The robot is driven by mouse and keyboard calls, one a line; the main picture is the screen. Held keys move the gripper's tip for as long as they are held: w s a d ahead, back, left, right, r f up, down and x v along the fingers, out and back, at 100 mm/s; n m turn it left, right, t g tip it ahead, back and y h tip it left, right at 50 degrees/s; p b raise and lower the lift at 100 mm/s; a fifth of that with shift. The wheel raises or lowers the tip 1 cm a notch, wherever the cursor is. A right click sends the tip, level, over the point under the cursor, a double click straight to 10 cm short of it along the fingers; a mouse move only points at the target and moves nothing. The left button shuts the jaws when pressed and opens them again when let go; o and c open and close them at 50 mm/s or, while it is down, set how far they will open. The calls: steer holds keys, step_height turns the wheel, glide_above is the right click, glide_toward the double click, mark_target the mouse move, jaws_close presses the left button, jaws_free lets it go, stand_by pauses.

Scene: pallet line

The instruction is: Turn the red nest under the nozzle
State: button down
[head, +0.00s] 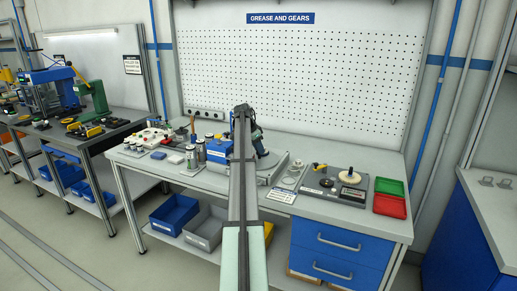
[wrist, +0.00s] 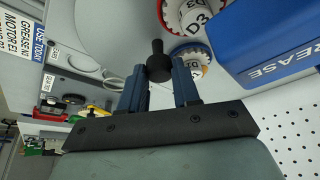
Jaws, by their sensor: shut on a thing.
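My gripper (wrist: 160,85) is shut on a black knob (wrist: 158,47), whose round lower part sits between the two blue fingertips. In the wrist view, a red-rimmed round nest (wrist: 163,14) is at the top edge, partly cut off, with a white jar marked D3 (wrist: 195,14) in it. A blue-rimmed nest (wrist: 208,50) with another white-labelled jar (wrist: 193,67) lies just right of the knob, partly behind a finger. In the head view my arm hides most of the pale turntable (head: 268,161). I cannot make out the nozzle.
A blue box lettered GREASE (wrist: 270,45) is close on the right in the wrist view. It also shows in the head view (head: 217,151), left of my arm. Jars stand to its left. A green tray (head: 390,187) and red tray (head: 389,206) lie at the bench's right end.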

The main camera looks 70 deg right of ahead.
steer(key=shift+m+y, duration=0.3)
steer(key=shift+m, duration=0.6)
steer(key=shift+g, duration=0.3)
steer(key=c, duration=0.8)
jaws_free()
steer(key=v, duration=1.4)
steer(key=shift+s+f, duration=0.1)
